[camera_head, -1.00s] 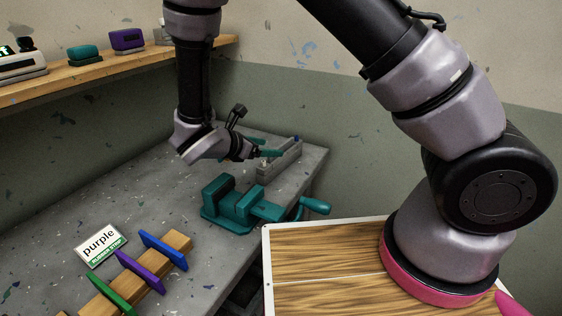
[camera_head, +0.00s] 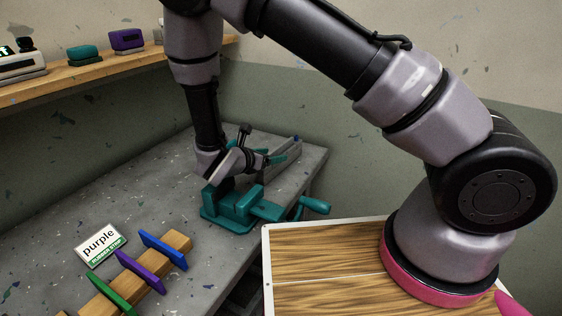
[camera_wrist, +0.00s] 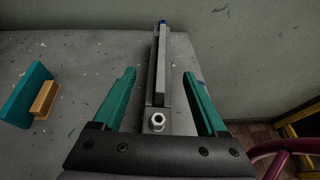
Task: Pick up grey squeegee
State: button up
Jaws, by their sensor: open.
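A long grey bar-like thing, apparently the grey squeegee (camera_wrist: 161,75), lies on the grey bench in the wrist view, with a blue bit at its far end. It also shows in the head view (camera_head: 289,147) near the bench's right back edge, partly hidden by my gripper. My gripper (camera_wrist: 160,74) is open, with one teal finger on each side of the grey bar and a visible gap on both sides. In the head view my gripper (camera_head: 275,155) is above the bench, just behind the vise. Its height over the bar is hard to tell.
A teal vise (camera_head: 235,207) stands close in front of my gripper. A wooden rack (camera_head: 175,241) with coloured plates and a "purple" sign (camera_head: 100,244) are at front left. A wooden shelf (camera_head: 120,68) runs along the wall. A teal plate (camera_wrist: 26,96) shows at left.

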aim_at(277, 153)
jog(key=x, duration=0.3)
jog(key=shift+w+f, duration=0.1)
grip_shut()
